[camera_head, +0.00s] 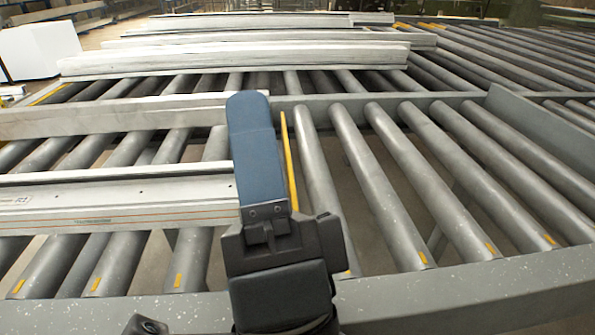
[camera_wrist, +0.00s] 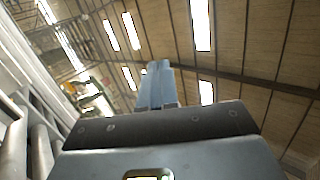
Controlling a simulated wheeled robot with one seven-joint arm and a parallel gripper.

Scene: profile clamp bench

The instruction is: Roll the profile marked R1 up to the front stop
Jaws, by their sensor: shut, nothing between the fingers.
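A long pale profile (camera_head: 120,200) lies across the rollers at the left, with a thin orange line along its side. A small mark near its left part is too faint to read for sure. Its right end meets the side of my blue fingers in the picture; I cannot tell whether they touch. My gripper (camera_head: 248,104) is shut and empty, its fingers pointing away over the rollers. In the wrist view the shut fingers (camera_wrist: 156,68) stand against the roof. A grey upright plate (camera_head: 540,130) at the right may be the front stop.
Bare rollers (camera_head: 400,170) lie right of my gripper, with a yellow strip (camera_head: 290,160) close beside it. Several more profiles (camera_head: 240,58) lie farther back. A grey rail (camera_head: 470,290) edges the near side.

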